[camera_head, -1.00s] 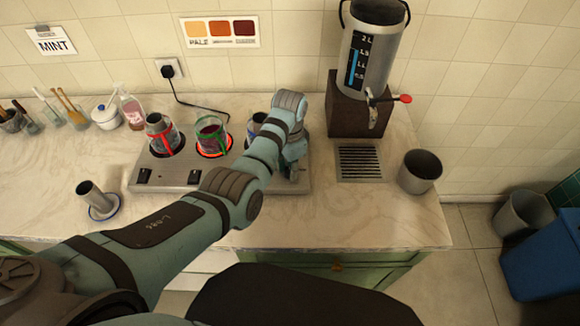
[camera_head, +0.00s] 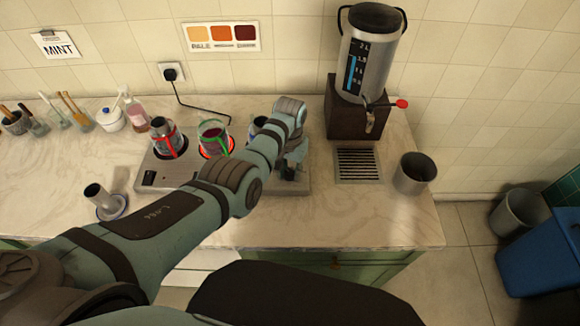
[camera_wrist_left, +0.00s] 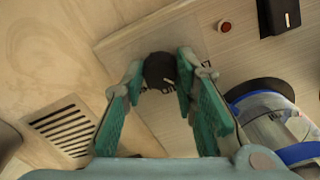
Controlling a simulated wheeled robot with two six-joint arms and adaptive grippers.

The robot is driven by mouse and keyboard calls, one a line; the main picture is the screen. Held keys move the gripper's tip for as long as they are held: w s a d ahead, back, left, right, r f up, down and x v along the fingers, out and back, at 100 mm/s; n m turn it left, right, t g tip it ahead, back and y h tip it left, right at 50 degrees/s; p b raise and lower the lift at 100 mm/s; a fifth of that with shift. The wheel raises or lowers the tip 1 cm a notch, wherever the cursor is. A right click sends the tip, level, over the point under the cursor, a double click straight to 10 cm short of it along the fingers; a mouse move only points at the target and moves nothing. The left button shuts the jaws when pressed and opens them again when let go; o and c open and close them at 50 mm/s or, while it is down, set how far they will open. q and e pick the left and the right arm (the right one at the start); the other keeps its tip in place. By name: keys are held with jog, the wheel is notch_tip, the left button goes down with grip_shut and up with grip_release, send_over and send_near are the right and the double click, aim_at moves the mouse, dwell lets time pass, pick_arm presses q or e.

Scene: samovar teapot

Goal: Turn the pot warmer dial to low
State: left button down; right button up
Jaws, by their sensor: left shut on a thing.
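The pot warmer (camera_head: 150,179) is a long metal plate on the counter holding several glasses; one burner glows red. Its black round dial (camera_wrist_left: 158,72) shows in the left wrist view, with a short white mark on its lower right side. Small printed marks beside it are partly covered and cannot be read. My left gripper (camera_wrist_left: 161,66) is shut on the dial, with a teal finger on each side. In the head view my left gripper (camera_head: 291,169) is at the warmer's right end and hides the dial. My right gripper is not in view.
A glass with a blue ring (camera_wrist_left: 268,115) stands close to the fingers. A black switch (camera_wrist_left: 278,15) and a red light (camera_wrist_left: 224,26) are on the plate. A metal urn (camera_head: 367,55) stands behind a drain grille (camera_head: 358,165), with a grey cup (camera_head: 414,173) at right.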

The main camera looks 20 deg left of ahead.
aim_at(289, 173)
pick_arm(q)
jog(key=n, duration=0.4)
jog(key=shift+w+n+p, duration=0.1)
jog(key=shift+n+p, duration=0.25)
jog(key=shift+n, duration=0.05)
dwell(0.4)
jog(key=c, duration=1.3)
grip_release()
jog(key=shift+r, duration=0.1)
notch_tip(289, 173, up, 12)
jog(key=shift+f, duration=0.1)
